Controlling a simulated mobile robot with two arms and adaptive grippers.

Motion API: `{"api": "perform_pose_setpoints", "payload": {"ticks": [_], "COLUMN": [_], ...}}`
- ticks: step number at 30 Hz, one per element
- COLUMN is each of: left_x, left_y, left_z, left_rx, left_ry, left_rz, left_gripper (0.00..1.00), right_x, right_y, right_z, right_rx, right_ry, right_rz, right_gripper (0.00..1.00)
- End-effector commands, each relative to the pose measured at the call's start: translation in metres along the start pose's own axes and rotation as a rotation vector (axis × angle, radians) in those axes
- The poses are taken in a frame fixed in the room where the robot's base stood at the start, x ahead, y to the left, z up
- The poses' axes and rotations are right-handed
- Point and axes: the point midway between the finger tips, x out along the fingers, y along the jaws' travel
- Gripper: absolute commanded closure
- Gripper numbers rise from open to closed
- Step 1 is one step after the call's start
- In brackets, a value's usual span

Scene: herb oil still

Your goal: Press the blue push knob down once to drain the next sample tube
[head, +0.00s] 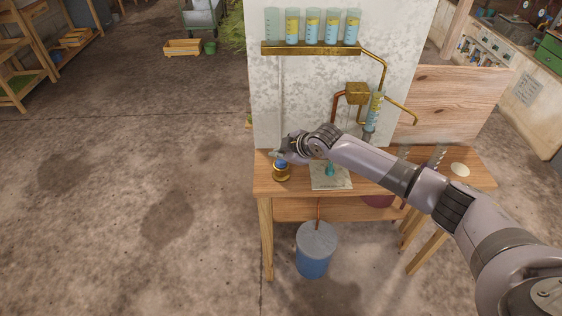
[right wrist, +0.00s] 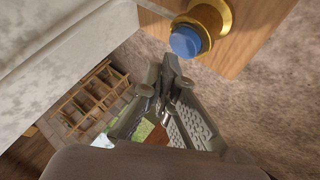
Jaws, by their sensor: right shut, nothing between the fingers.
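The blue push knob (head: 281,163) sits in a brass collar (head: 281,175) at the left front of the wooden bench. It also shows in the right wrist view (right wrist: 185,41), near the top, standing out of its brass collar (right wrist: 220,12). My right gripper (head: 277,154) is just above and beside the knob, its fingers shut and empty. In the right wrist view the fingertips (right wrist: 172,68) lie close to the knob; I cannot tell whether they touch. Several sample tubes (head: 312,26) stand on a brass rail (head: 310,48); most hold yellow over blue, the leftmost (head: 272,25) looks empty.
The wooden bench (head: 262,187) stands against a pale panel (head: 262,100). A brass box (head: 357,94) with pipes and a glass tube (head: 373,110) is on the panel, behind my right arm. A blue bucket (head: 314,255) stands below.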

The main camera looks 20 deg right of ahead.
Motion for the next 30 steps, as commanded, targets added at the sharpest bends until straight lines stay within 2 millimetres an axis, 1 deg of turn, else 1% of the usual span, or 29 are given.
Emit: {"api": "perform_pose_setpoints", "payload": {"ticks": [8,16,30], "left_x": [0.0002,0.0030,0.0034], "left_y": [0.0000,0.0000,0.0000], "left_z": [-0.0004,-0.0004,-0.0004], "left_rx": [0.000,0.000,0.000], "left_ry": [0.001,0.001,0.001], "left_rz": [0.000,0.000,0.000], "left_gripper": [0.60,0.60,0.60], "right_x": [0.0003,0.0059,0.0065], "right_y": [-0.0002,-0.0045,-0.0049], "right_z": [0.0004,0.0048,0.0049], "right_rx": [0.000,0.000,0.000], "right_ry": [0.000,-0.001,0.000], "right_rz": [0.000,0.000,0.000], "right_gripper": [1.00,1.00,1.00]}}
